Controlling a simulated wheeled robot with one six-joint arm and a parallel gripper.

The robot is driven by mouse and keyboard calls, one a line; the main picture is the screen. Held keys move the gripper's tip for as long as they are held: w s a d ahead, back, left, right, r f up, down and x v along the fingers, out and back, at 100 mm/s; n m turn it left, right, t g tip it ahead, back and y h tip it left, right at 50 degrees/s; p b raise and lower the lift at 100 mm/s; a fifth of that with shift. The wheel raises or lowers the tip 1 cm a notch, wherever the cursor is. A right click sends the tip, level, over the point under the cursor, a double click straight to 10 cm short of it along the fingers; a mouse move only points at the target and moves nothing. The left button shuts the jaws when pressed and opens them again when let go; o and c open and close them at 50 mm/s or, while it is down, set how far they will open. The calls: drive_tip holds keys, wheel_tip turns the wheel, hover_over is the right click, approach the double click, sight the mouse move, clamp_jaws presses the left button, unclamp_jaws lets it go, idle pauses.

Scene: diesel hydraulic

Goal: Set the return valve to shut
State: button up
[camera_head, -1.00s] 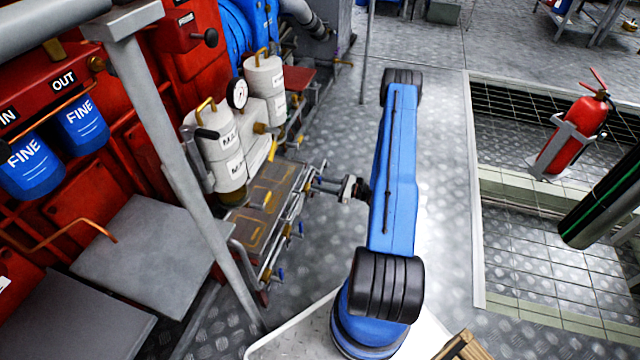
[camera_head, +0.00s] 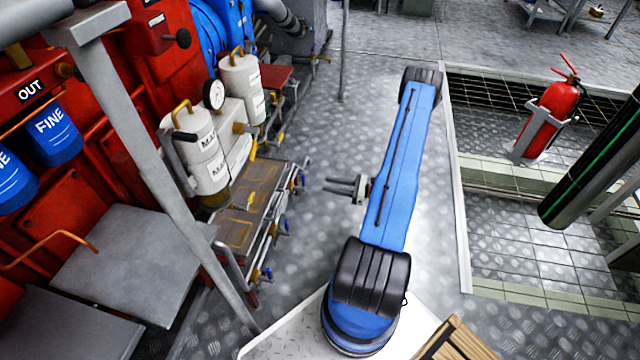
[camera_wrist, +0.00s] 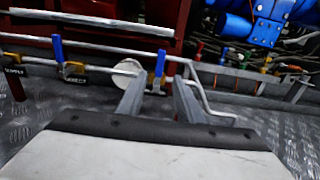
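My gripper (camera_head: 338,186) points left toward the pipe rack (camera_head: 262,228), with a gap of floor showing between them in the head view. In the wrist view its two fingers (camera_wrist: 160,92) stand apart with nothing held between them. Blue valve levers (camera_wrist: 58,48) stand upright on the pipes; a second lever (camera_wrist: 159,63) shows between and beyond the fingers. Small labels (camera_wrist: 75,75) hang by the levers, too blurred to tell surely which valve is the return valve. In the head view the small blue levers (camera_head: 284,226) line the rack's right side.
White filter canisters (camera_head: 200,145) and a gauge (camera_head: 214,94) stand behind the rack. A grey post (camera_head: 160,170) slants up left of it. A fire extinguisher (camera_head: 552,115) stands at right beside the sunken grated floor. Open metal floor (camera_head: 325,130) lies between rack and arm.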

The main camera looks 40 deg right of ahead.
drive_tip(key=shift+v, duration=2.4)
drive_tip(key=shift+r, duration=0.1)
drive_tip(key=w+a+r+n+g+y, duration=0.15)
drive_tip(key=a+r+n+g, duration=0.3)
drive_tip(key=r, duration=0.45)
drive_tip(key=w+a+r+n+g+y, duration=0.1)
drive_tip(key=w+a+r+n+g, duration=0.25)
drive_tip(key=a+r, duration=0.4)
drive_tip(key=s+a+r+n+g+h, duration=0.1)
drive_tip(key=s+a+r+n+g, duration=0.15)
drive_tip(key=a+r+n, duration=0.4)
drive_tip(key=s+a+r+n+g+h, duration=0.1)
drive_tip(key=a+r+g, duration=0.2)
drive_tip(key=r, duration=0.7)
drive_tip(key=s+a+r+n+g+h, duration=0.2)
drive_tip(key=s+a+r+n+h, duration=0.4)
drive_tip(key=s+a+r, duration=0.4)
drive_tip(key=s+a+r+n+t+h, duration=0.3)
drive_tip(key=s+r+n+t+h, duration=0.2)
drive_tip(key=s+r, duration=0.4)
drive_tip(key=shift+s+r+n+t, duration=0.3)
drive_tip(key=shift+s+n+t, duration=0.4)
drive_tip(key=shift+s, duration=1.5)
